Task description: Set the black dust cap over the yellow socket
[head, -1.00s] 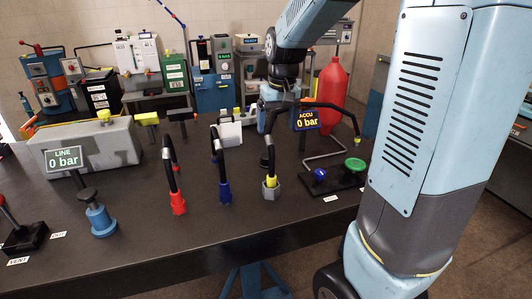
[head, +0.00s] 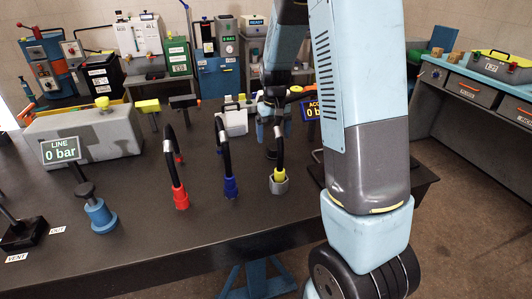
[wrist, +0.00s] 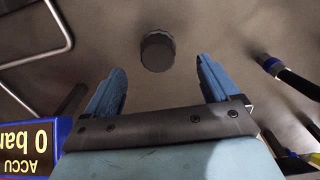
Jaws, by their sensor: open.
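The black dust cap (wrist: 157,52) is a short dark round piece with a ridged edge. It stands on the bench and also shows in the head view (head: 271,153). My gripper (head: 272,132) is open above it, pointing down. In the wrist view the cap lies between and beyond the blue fingertips (wrist: 160,78), untouched. A yellow piece (head: 102,102) tops the grey block.
Arched black hoses with red (head: 180,197) and blue (head: 230,187) ends stand left of my gripper. The ACCU display (head: 312,110) is close on the right. A blue fitting with a black knob (head: 97,212) stands front left. The front bench top is mostly clear.

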